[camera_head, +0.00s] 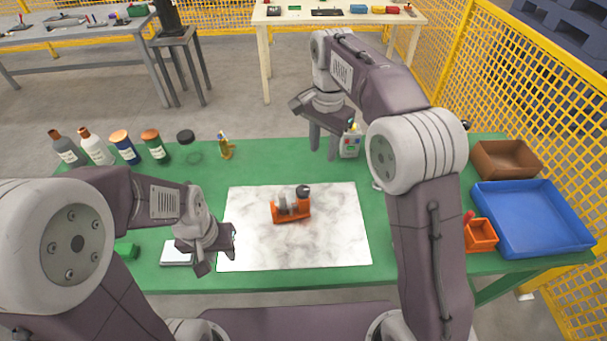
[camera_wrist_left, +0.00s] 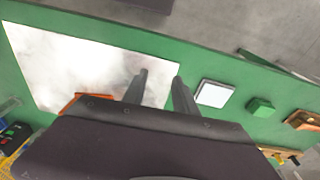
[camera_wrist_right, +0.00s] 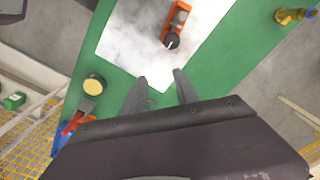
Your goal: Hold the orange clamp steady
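The orange clamp (camera_head: 290,208) with a dark knob lies on the white marbled sheet in the middle of the green table. It also shows at the top of the right wrist view (camera_wrist_right: 178,20), and part of it shows in the left wrist view (camera_wrist_left: 80,102). My left gripper (camera_head: 218,254) is open and empty, low near the sheet's left edge, apart from the clamp. The left wrist view shows a gap between its fingers (camera_wrist_left: 161,85). My right gripper (camera_head: 323,150) is open and empty above the table's back part, behind the clamp. Its fingers (camera_wrist_right: 160,85) stand apart.
The marbled sheet (camera_head: 335,235) is otherwise bare. Several bottles (camera_head: 124,147) stand at back left. A blue tray (camera_head: 530,215), brown bin (camera_head: 505,158) and orange bin (camera_head: 480,235) are at right. A white pad (camera_head: 177,255) lies front left.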

